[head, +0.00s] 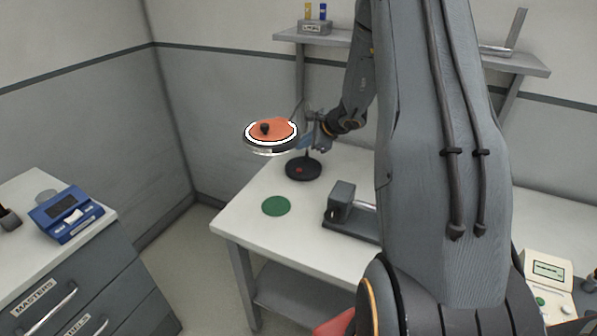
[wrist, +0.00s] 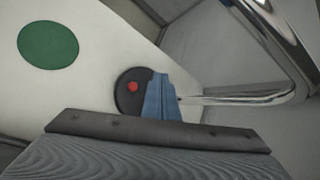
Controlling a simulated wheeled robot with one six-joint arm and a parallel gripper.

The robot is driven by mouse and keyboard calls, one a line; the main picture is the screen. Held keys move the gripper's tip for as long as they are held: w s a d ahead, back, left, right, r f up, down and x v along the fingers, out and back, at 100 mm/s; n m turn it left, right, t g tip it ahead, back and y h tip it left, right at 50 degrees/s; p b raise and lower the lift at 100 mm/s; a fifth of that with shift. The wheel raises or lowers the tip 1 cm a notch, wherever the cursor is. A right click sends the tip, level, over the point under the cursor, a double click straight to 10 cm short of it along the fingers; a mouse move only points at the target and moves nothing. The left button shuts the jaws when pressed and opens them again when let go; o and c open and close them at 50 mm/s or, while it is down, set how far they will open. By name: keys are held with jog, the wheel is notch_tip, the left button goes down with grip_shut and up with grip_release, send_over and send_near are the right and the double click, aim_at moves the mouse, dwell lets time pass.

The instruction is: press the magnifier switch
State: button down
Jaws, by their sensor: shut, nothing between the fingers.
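The magnifier (head: 258,150) has a round white-rimmed head with an orange top and a black knob. Its round black base (head: 302,174) stands on the white table and bears a small red switch (head: 299,170). The wrist view also shows the base (wrist: 123,101) and the red switch (wrist: 132,86). My gripper (head: 308,142) is above and behind the base, beside the magnifier head. In the wrist view my blue fingers (wrist: 161,84) are shut and empty. They cover the right part of the base, just right of the switch. I cannot tell whether they touch it.
A green disc (head: 276,206) lies on the table (head: 245,222) near its left edge. A grey device (head: 342,200) stands right of it. A chrome arm (wrist: 240,99) runs close to my fingers on the right. A wall shelf (head: 340,36) hangs behind. Drawers with a blue device (head: 62,216) stand left.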

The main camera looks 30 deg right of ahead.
notch_tip(320, 180, down, 5)
jog(key=shift+r+b, duration=0.1)
jog(key=shift+b, duration=1.1)
jog(key=shift+f+b, duration=0.95)
jog(key=shift+b, duration=0.05)
jog(key=shift+f+b, duration=0.2)
jog(key=shift+b, duration=0.1)
jog(key=shift+f+b, duration=0.25)
jog(key=shift+b, duration=0.2)
jog(key=shift+f+b, duration=0.5)
jog(key=shift+b, duration=0.15)
dwell(1.0)
jog(key=shift+r, duration=0.15)
jog(key=shift+r+p, duration=0.45)
jog(key=shift+r, duration=0.35)
jog(key=shift+r+p, duration=1.45)
jog(key=shift+r, duration=1.05)
